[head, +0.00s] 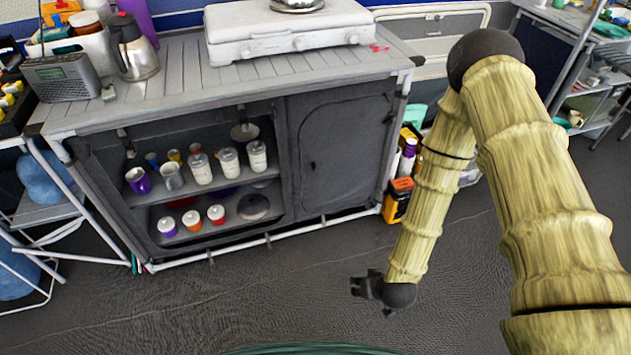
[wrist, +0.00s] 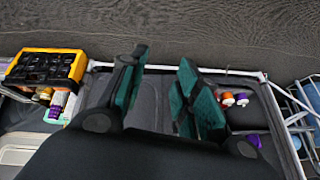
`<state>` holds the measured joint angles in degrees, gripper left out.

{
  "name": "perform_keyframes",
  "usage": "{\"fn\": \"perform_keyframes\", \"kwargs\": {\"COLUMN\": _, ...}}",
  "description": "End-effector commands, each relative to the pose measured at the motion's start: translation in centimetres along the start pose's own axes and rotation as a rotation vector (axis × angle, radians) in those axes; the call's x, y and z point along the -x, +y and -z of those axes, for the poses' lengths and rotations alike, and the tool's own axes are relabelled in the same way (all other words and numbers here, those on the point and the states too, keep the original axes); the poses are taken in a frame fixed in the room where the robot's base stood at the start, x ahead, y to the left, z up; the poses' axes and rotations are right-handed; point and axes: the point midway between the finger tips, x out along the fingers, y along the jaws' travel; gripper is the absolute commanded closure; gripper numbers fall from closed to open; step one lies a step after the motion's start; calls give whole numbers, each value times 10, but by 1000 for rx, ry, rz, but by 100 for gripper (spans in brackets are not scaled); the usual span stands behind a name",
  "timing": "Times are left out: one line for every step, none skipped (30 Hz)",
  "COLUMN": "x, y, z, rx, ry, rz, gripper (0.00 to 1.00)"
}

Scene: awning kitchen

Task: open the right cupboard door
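The right cupboard door (head: 343,150) is a dark grey panel on the right half of the cupboard (head: 222,85). It looks shut. A small dark mark (head: 312,166) sits near its left edge; I cannot tell whether it is the handle. My gripper (head: 356,286) hangs low over the floor in front of the cupboard, apart from the door. In the wrist view my gripper (wrist: 163,84) shows two green-padded fingers spread apart with nothing held. The door (wrist: 150,105) shows upside down behind and between the fingers.
The cupboard's left half is open, with cups and jars (head: 200,168) on its shelves. A yellow-and-black box (head: 398,200) stands close to the door's right side. A white stove (head: 285,32) and a kettle (head: 133,48) stand on top. The floor (head: 290,285) in front is clear.

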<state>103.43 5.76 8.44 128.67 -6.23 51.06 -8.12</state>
Motion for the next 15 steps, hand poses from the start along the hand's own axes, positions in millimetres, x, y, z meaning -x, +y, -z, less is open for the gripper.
{"fn": "perform_keyframes", "kwargs": {"x": -26, "y": -1, "z": 8, "rx": 9, "ry": 42, "rz": 11, "gripper": 68}}
{"fn": "perform_keyframes", "kwargs": {"x": -34, "y": -3, "z": 15, "rx": 17, "ry": 66, "rz": 17, "gripper": 68}}
{"fn": "perform_keyframes", "kwargs": {"x": -45, "y": -5, "z": 26, "rx": 27, "ry": 100, "rz": 25, "gripper": 68}}
{"fn": "perform_keyframes", "kwargs": {"x": -53, "y": -7, "z": 34, "rx": 33, "ry": 125, "rz": 30, "gripper": 68}}
{"fn": "perform_keyframes", "kwargs": {"x": -61, "y": -9, "z": 42, "rx": 39, "ry": 149, "rz": 35, "gripper": 68}}
{"fn": "perform_keyframes", "kwargs": {"x": -71, "y": -11, "z": 53, "rx": 48, "ry": 184, "rz": 41, "gripper": 68}}
{"fn": "perform_keyframes", "kwargs": {"x": -78, "y": -13, "z": 61, "rx": 55, "ry": 208, "rz": 46, "gripper": 68}}
{"fn": "perform_keyframes", "kwargs": {"x": -85, "y": -15, "z": 69, "rx": 62, "ry": 233, "rz": 52, "gripper": 68}}
{"fn": "perform_keyframes", "kwargs": {"x": -94, "y": -17, "z": 80, "rx": 70, "ry": 268, "rz": 57, "gripper": 68}}
{"fn": "perform_keyframes", "kwargs": {"x": -100, "y": -18, "z": 88, "rx": 76, "ry": 292, "rz": 60, "gripper": 68}}
{"fn": "perform_keyframes", "kwargs": {"x": -107, "y": -20, "z": 96, "rx": 83, "ry": 317, "rz": 64, "gripper": 68}}
{"fn": "perform_keyframes", "kwargs": {"x": -115, "y": -22, "z": 107, "rx": 91, "ry": 352, "rz": 69, "gripper": 68}}
{"fn": "perform_keyframes", "kwargs": {"x": -120, "y": -24, "z": 115, "rx": 97, "ry": 377, "rz": 72, "gripper": 68}}
{"fn": "perform_keyframes", "kwargs": {"x": -126, "y": -25, "z": 123, "rx": 102, "ry": 402, "rz": 75, "gripper": 68}}
{"fn": "perform_keyframes", "kwargs": {"x": -132, "y": -27, "z": 135, "rx": 110, "ry": 438, "rz": 77, "gripper": 68}}
